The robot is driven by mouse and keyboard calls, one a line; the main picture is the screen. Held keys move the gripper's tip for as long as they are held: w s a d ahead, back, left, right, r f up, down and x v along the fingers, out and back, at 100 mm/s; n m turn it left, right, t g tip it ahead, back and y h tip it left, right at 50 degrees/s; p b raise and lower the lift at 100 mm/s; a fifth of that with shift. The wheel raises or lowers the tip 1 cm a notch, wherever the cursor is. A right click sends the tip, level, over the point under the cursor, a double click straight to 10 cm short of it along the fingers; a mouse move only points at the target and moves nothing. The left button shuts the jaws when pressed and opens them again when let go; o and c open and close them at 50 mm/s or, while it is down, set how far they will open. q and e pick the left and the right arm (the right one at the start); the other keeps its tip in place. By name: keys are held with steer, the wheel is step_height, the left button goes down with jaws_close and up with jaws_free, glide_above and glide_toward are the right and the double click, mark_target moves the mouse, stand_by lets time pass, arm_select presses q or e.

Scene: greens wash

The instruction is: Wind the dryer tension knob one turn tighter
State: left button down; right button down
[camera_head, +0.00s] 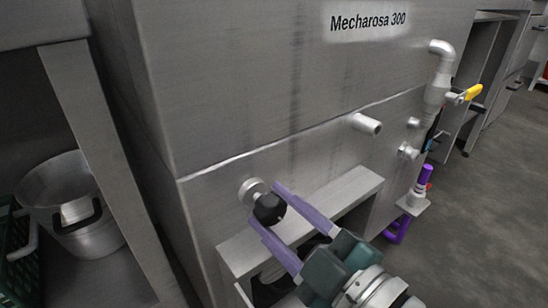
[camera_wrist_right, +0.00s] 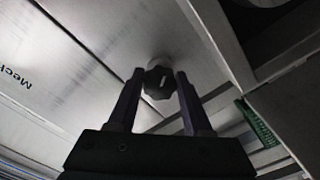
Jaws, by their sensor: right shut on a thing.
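The dryer tension knob (camera_head: 269,208) is black and lobed, on a short metal stem at the front of the steel machine marked "Mecharosa 300" (camera_head: 230,90). My right gripper (camera_head: 267,205) has its two purple fingers on either side of the knob, shut on it. In the right wrist view the knob (camera_wrist_right: 159,82) sits between the tips of the two fingers (camera_wrist_right: 158,88), with a pale mark on its face. My left gripper is not in view.
A steel ledge (camera_head: 340,192) juts out just below the knob. A pipe stub (camera_head: 367,124) and a yellow-handled valve (camera_head: 471,92) are to the right. A metal pot (camera_head: 62,190) and a green crate (camera_head: 20,262) stand at left. Open floor (camera_head: 480,200) lies at right.

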stand_by(0.4)
steer(key=shift+c, duration=1.6)
jaws_free()
steer(key=shift+s+d, duration=0.2)
steer(key=p+v, duration=0.3)
steer(key=v, duration=0.6)
steer(key=shift+s, duration=0.15)
